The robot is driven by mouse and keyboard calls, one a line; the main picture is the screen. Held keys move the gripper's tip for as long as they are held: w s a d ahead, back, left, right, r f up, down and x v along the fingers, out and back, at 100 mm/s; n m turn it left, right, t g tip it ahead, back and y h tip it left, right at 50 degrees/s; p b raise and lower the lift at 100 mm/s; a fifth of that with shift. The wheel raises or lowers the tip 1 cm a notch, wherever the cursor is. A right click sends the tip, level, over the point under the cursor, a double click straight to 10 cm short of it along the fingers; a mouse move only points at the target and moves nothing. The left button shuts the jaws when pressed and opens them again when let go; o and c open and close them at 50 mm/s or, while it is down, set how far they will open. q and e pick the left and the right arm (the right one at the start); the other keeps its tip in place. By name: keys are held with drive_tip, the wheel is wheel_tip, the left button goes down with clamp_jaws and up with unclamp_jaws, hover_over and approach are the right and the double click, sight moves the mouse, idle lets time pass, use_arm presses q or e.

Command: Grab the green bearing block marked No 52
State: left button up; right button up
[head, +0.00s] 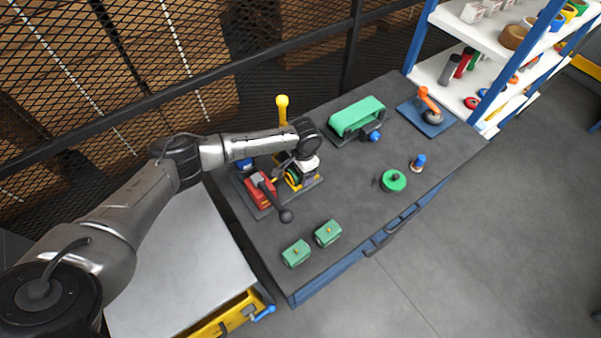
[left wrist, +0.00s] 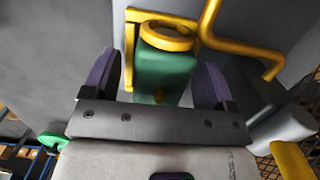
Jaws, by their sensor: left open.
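My left gripper (head: 297,172) is above a machine with yellow parts at the left of the dark workbench. In the left wrist view the gripper (left wrist: 157,65) is open, with one purple finger on each side of a green block (left wrist: 163,76). A yellow ring (left wrist: 167,36) shows at the far end of this block. I cannot tell whether the fingers touch it. Two other green blocks with small yellow knobs, one at left (head: 296,253) and one at right (head: 327,233), rest on the bench's near edge. No number is readable on any block. My right gripper is not in view.
A red vise-like part (head: 261,190) with a black ball lever (head: 285,215) sits beside the gripper. A yellow-knobbed post (head: 282,108) stands behind. A green belt unit (head: 356,116), a green disc (head: 393,180) and a blue-based tool (head: 426,117) occupy the bench. Its middle is clear.

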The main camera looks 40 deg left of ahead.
use_arm(q)
drive_tip(key=c, duration=1.3)
drive_tip(key=shift+r, duration=0.1)
clamp_jaws()
